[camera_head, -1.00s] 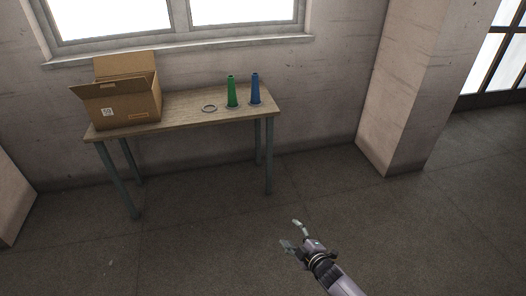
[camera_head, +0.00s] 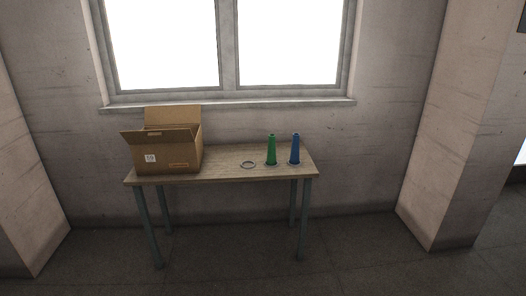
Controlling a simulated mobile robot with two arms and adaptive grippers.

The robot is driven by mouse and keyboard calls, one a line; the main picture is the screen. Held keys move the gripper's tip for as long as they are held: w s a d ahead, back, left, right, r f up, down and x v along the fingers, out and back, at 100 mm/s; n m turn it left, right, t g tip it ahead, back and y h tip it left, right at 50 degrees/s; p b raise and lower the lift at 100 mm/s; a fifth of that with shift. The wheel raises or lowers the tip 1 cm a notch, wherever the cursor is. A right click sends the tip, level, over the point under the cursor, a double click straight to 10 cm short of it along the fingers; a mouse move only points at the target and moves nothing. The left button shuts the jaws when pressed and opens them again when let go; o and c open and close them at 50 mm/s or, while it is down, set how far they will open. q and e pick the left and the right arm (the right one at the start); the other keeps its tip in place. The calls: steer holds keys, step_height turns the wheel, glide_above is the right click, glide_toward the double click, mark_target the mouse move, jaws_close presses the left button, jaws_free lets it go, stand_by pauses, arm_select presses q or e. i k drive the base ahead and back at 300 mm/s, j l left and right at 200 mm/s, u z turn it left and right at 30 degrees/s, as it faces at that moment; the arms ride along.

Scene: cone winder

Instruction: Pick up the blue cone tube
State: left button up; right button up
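The blue cone tube (camera_head: 295,150) stands upright near the right end of a wooden table (camera_head: 222,172) under the window. A green cone tube (camera_head: 271,151) stands upright just to its left, a small gap apart. Neither of my grippers shows in the head view at this moment.
A flat ring (camera_head: 248,165) lies on the table left of the green tube. An open cardboard box (camera_head: 168,150) fills the table's left part. Wall pillars stand at the left (camera_head: 28,190) and right (camera_head: 455,130). The floor (camera_head: 240,265) in front of the table is clear.

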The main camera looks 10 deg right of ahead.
mark_target(294, 159)
steer(key=i+l+u, duration=0.85)
steer(key=i+l, duration=0.1)
steer(key=l, duration=0.1)
